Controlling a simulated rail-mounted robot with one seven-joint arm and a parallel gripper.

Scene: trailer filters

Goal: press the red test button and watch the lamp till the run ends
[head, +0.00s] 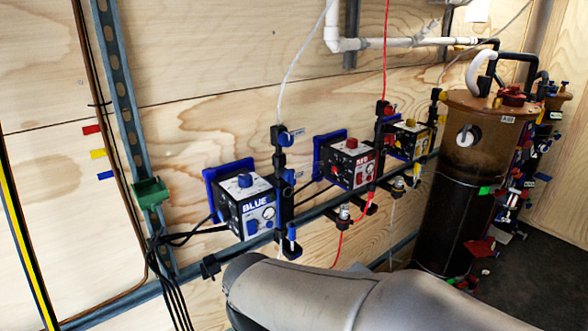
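A white box lettered RED (350,164) is mounted on the wall rail at the middle of the head view. It has a red knob or button (352,143) on its top; I cannot tell whether this is the test button. A small red round part also shows on its front, too small to make out. No lamp can be told for certain, and none is clearly lit. My gripper is out of view; only a grey link of my arm shows along the bottom, below the boxes.
A box lettered BLUE (250,209) stands left of the RED box, and a yellow-marked box (410,139) right of it. Thin tubes and valves hang between them. A tall brown cylinder (463,190) stands at right. A green box (150,193) sits on the left upright.

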